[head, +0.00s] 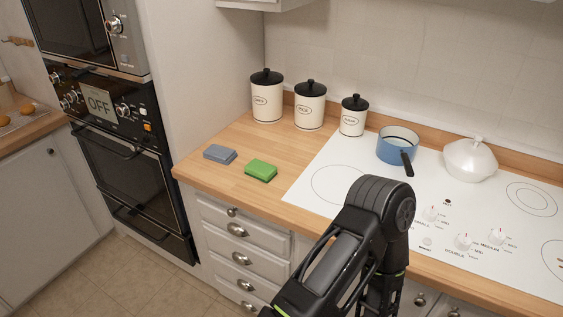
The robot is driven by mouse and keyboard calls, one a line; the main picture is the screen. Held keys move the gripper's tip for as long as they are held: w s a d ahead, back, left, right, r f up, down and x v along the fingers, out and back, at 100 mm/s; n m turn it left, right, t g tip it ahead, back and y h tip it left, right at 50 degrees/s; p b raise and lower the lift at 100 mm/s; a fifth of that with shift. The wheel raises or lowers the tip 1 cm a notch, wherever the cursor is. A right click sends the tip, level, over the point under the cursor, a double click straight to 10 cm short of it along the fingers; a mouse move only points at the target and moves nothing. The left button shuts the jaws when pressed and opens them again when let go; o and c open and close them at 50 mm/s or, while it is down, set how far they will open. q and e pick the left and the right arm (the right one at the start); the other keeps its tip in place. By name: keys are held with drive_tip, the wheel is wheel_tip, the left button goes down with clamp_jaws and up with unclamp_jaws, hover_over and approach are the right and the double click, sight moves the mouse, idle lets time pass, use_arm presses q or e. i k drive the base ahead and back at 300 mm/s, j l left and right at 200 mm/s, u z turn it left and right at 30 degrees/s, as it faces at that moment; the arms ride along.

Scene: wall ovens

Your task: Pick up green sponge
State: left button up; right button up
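The green sponge (260,171) lies flat on the wooden counter (215,185), left of the white cooktop and near the counter's front edge. A blue-grey sponge (220,154) lies just to its left, apart from it. One of my black arms rises from the bottom of the view, with its bent joint in front of the cooktop and to the right of the green sponge. Neither gripper shows in the head view. Nothing touches the green sponge, and it is fully visible.
Three lidded canisters, left (267,98), middle (310,107) and right (353,117), stand behind the sponges. A blue pot (397,146) and a white lidded pot (470,160) stand on the cooktop (325,160). Wall ovens (123,160) are at left. Counter around the sponges is clear.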

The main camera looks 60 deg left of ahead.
sight(265, 171)
drive_tip(key=i, duration=0.5)
drive_tip(key=j+u, duration=0.1)
drive_tip(key=u, duration=2.35)
